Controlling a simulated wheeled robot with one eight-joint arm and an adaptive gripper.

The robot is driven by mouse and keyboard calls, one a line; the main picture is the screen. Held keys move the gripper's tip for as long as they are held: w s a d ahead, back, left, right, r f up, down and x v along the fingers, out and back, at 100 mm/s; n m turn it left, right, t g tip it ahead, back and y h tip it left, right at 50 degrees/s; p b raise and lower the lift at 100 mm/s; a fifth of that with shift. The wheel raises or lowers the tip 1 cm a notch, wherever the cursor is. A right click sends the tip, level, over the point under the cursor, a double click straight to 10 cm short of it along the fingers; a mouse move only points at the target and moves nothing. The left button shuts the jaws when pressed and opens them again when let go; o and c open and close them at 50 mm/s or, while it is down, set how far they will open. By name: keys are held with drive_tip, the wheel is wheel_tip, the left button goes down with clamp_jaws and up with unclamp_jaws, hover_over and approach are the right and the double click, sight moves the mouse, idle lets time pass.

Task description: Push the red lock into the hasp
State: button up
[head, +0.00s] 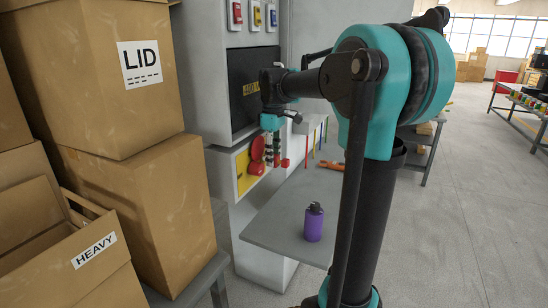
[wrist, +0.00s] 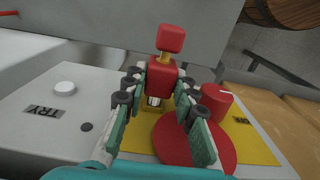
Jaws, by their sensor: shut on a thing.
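My gripper (wrist: 160,85) is shut on the red lock (wrist: 163,74), with one finger on each side of its body. A yellow piece with a red block (wrist: 171,38) on it stands out beyond the lock. A small pale metal part (wrist: 154,101) shows under the lock, between the fingers; I cannot tell whether it is the shackle or the hasp, or whether they touch. In the head view my gripper (head: 272,148) is at the yellow panel of the grey machine, with a red block (head: 285,163) showing beside it.
A red disc (wrist: 200,148) and a red knob (wrist: 217,101) sit on the yellow plate (wrist: 262,146) close to my fingers. A white button (wrist: 65,88) is left, above a TRY label. A purple bottle (head: 313,222) stands on the grey table (head: 275,225). Cardboard boxes (head: 135,190) are stacked at left.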

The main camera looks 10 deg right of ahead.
drive_tip(key=shift+w+a, duration=0.15)
drive_tip(key=shift+a, duration=0.05)
drive_tip(key=o, duration=1.1)
drive_tip(key=shift+o, duration=0.2)
drive_tip(key=shift+r, duration=0.15)
wheel_tip(320, 180, up, 12)
